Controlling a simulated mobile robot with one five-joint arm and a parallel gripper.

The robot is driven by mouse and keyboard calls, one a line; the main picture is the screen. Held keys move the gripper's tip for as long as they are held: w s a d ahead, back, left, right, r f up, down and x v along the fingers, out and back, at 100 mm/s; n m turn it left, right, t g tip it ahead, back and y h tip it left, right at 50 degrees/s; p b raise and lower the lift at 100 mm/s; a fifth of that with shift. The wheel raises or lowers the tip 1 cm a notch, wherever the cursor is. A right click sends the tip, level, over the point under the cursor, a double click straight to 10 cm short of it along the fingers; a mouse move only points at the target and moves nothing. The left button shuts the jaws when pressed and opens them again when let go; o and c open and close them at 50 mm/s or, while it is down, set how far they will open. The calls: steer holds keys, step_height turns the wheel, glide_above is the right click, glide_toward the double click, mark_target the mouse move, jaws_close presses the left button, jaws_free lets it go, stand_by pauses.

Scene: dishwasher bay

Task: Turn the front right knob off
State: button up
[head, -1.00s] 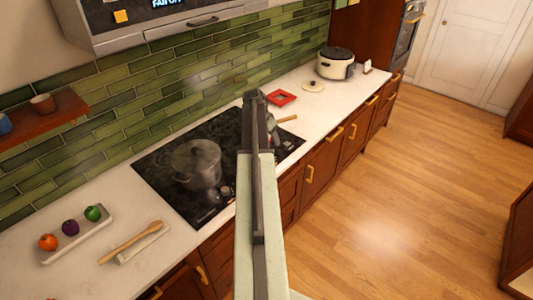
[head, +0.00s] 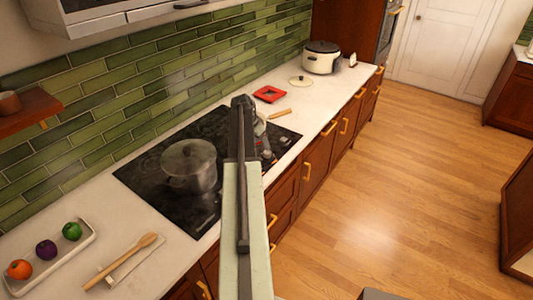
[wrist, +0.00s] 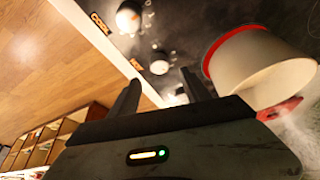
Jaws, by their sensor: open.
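The black cooktop (head: 145,178) is set in the white counter. Its knobs are mostly hidden by my arm in the head view; something small and pale, perhaps knobs, shows just right of the arm. The wrist view shows a round pale knob (wrist: 129,17) and another knob (wrist: 160,65), each near a small orange label (wrist: 137,65). I cannot tell which is the front right knob. My gripper (wrist: 162,92) is open and empty, with its fingers apart near the knobs. In the head view my gripper (head: 242,101) reaches over the cooktop's right part; its contact is hidden.
A grey lidded pot (head: 190,166) stands on the cooktop's left. A white vessel with a red rim (wrist: 262,72) is close right of my fingers. Beyond are a wooden handle (head: 280,113), red square (head: 269,94) and cooker (head: 320,60). The floor (head: 400,180) is clear.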

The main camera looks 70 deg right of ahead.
mark_target(267, 152)
steer(key=b+x, duration=0.6)
steer(key=x, duration=0.1)
steer(key=shift+d+f, duration=0.15)
steer(key=shift+f, duration=0.1)
steer(key=shift+r, duration=0.1)
steer(key=shift+s, duration=0.1)
jaws_close()
